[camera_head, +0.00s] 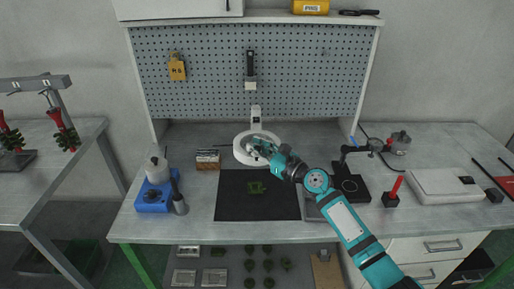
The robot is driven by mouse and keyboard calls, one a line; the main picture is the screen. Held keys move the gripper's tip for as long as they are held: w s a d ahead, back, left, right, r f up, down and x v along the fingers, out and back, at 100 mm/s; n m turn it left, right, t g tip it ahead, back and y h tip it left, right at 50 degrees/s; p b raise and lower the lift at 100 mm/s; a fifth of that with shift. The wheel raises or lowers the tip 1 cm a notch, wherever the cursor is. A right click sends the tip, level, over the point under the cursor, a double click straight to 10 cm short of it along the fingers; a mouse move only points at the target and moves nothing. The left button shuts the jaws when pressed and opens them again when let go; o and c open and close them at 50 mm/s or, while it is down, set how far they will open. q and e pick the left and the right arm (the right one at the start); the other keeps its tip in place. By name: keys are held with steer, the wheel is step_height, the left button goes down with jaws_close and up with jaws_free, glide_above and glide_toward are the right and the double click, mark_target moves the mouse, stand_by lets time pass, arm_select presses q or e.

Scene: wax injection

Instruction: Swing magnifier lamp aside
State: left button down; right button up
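The magnifier lamp has a white ring head (239,153) and a white upright mount (256,114) behind it, at the middle back of the bench. My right arm reaches in from the lower right. My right gripper (262,148) is at the right part of the ring head, overlapping it in the view. The fingers are small and partly blend with the ring, so I cannot tell whether they are open, shut or touching it. My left gripper is not in view.
A blue device (152,199) and a small box (207,160) stand to the left. A black stand (351,186) and a white case (438,184) are to the right. The pegboard (310,80) rises behind.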

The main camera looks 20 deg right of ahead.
jaws_close()
steer(key=shift+w+a+f, duration=0.2)
steer(key=shift+w+f, duration=0.05)
steer(key=shift+f, duration=0.15)
